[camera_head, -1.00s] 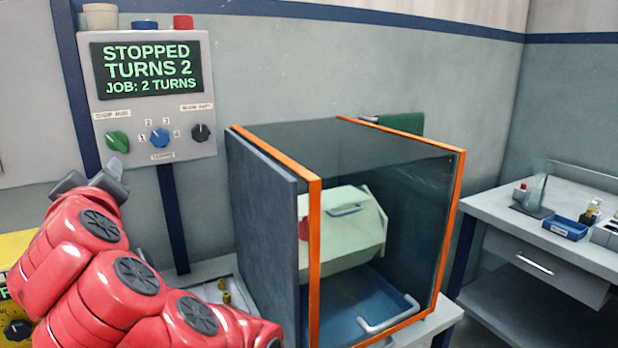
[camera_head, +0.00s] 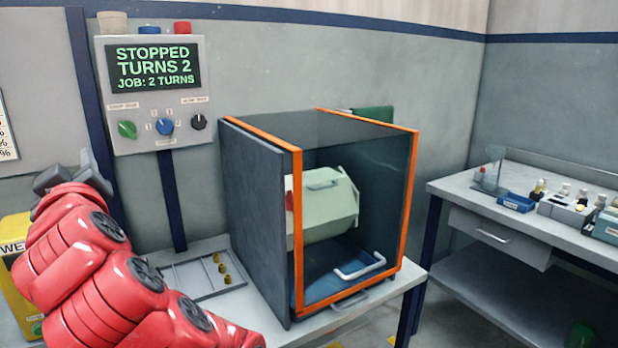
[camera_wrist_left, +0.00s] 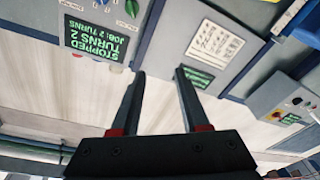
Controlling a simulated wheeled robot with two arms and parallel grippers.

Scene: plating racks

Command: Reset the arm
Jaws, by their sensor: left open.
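My left arm is red and comes in from the lower left in the head view. My left gripper (camera_head: 75,178) is at the left, in front of the wall and to the left of the control box (camera_head: 152,95). In the left wrist view my left gripper (camera_wrist_left: 160,100) has its two dark fingers apart with nothing between them. The wrist view looks upside down at the wall, with the control box's screen (camera_wrist_left: 92,38) at the upper left. The screen reads STOPPED, TURNS 2, JOB: 2 TURNS. My right gripper is not in view.
An orange-framed glass cabinet (camera_head: 297,210) with a pale green barrel (camera_head: 325,207) inside stands on a bench (camera_head: 395,278). A grey tray (camera_head: 190,277) with small brass parts lies left of it. A side bench (camera_head: 470,195) stands at right. A yellow box (camera_head: 14,240) is behind my arm.

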